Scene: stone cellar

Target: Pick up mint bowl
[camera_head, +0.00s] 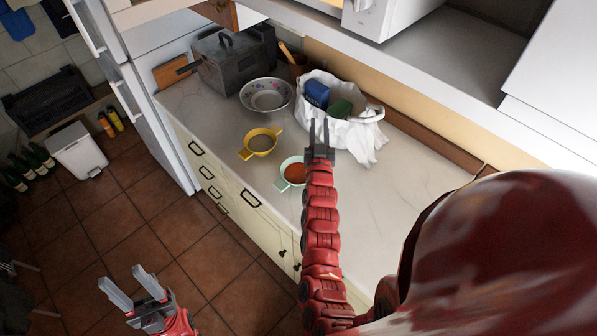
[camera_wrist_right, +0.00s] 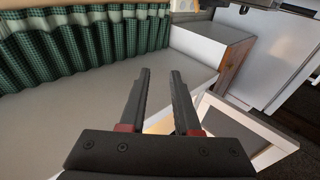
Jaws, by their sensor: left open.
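The mint bowl (camera_head: 283,182) stands on the pale worktop near its front edge, with something orange-red inside. Its right side is partly hidden by my right arm in the head view. My right gripper (camera_head: 319,125) is over the worktop, just right of and beyond the bowl in the picture, with its two fingers apart and nothing between them. In the right wrist view the same gripper (camera_wrist_right: 160,75) is open and empty, and the bowl does not show. My left gripper (camera_head: 121,277) is open and empty, low over the tiled floor, away from the worktop.
A yellow two-handled bowl (camera_head: 260,142) stands left of the mint bowl. A patterned metal bowl (camera_head: 266,95), a white bag (camera_head: 358,134) and a grey box (camera_head: 235,65) are behind. The worktop (camera_head: 400,190) to the right is clear. A green curtain (camera_wrist_right: 90,35) hangs in the wrist view.

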